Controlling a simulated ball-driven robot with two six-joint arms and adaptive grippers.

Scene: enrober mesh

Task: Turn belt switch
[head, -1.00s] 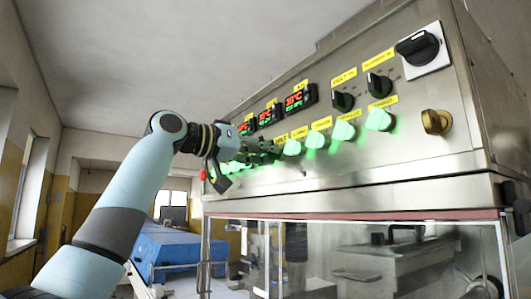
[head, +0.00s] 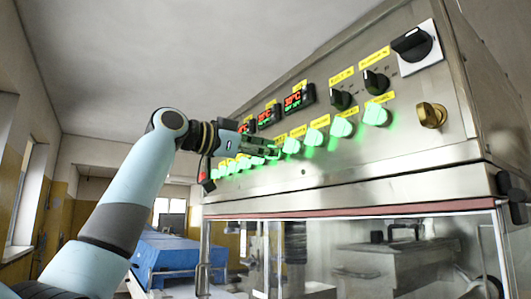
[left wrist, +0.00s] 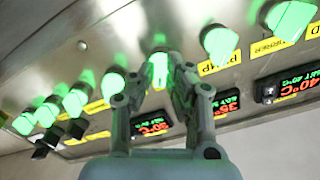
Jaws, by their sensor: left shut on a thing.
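A row of green-lit switches runs along the steel control panel (head: 400,145). My left gripper (head: 272,150) is at this row in the head view, left of a lit switch (head: 291,146). In the left wrist view, my left gripper (left wrist: 158,80) is shut on a green-lit switch (left wrist: 158,66), with a finger on each side of it. The label of the held switch is hidden behind the fingers. A switch labelled PUMP (left wrist: 219,41) is beside it to the right. My right gripper is not in view.
Red and green temperature displays (head: 299,98) sit above the row. Black knobs (head: 376,82), a large black rotary switch (head: 411,43) and a brass knob (head: 431,115) are farther right. A blue-covered unit (head: 175,255) stands at the lower left.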

